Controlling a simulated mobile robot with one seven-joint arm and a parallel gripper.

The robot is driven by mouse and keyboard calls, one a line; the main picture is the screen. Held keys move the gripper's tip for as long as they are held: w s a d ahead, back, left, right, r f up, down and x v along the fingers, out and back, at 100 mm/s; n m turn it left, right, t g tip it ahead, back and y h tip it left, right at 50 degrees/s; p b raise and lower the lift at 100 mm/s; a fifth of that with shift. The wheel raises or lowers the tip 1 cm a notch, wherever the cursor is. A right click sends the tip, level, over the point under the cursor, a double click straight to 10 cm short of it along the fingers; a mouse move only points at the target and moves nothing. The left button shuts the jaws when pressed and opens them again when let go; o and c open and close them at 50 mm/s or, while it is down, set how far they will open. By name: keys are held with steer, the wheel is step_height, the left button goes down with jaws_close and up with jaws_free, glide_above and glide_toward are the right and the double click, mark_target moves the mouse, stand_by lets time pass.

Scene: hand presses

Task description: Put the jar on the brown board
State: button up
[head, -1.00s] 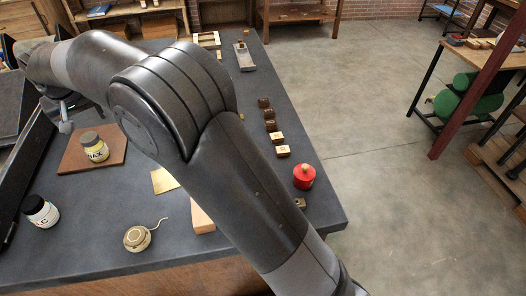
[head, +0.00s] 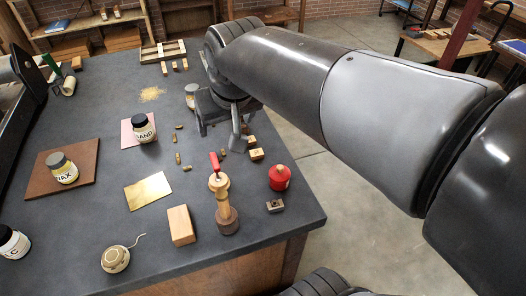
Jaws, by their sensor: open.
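The brown board (head: 37,187) lies flat on the left of the dark table in the head view. A jar with a grey lid and a pale label reading "AX" (head: 62,169) stands upright on it. A dark-lidded jar labelled "AND" (head: 145,130) stands on a pink mat (head: 128,140). A jar labelled "C" (head: 13,244) stands at the left edge, partly cut off. Another pale jar (head: 190,97) is partly hidden beside my wrist. My gripper (head: 220,137) points down over the table's right side, open, right of the "AND" jar and well away from the brown board.
Nearer me are a gold sheet (head: 148,191), a wooden block (head: 181,225), a wooden-handled tool (head: 227,213), a twine roll (head: 115,259) and a red container (head: 280,177). Small wooden blocks (head: 256,154) lie beside my gripper. Clear tabletop lies between the brown board and twine roll.

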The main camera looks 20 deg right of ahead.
steer(key=s+d+f+m, duration=0.1)
steer(key=s+d+f, duration=0.4)
steer(key=s, duration=0.5)
steer(key=shift+d+f+h, duration=0.15)
steer(key=shift+d+h, duration=0.15)
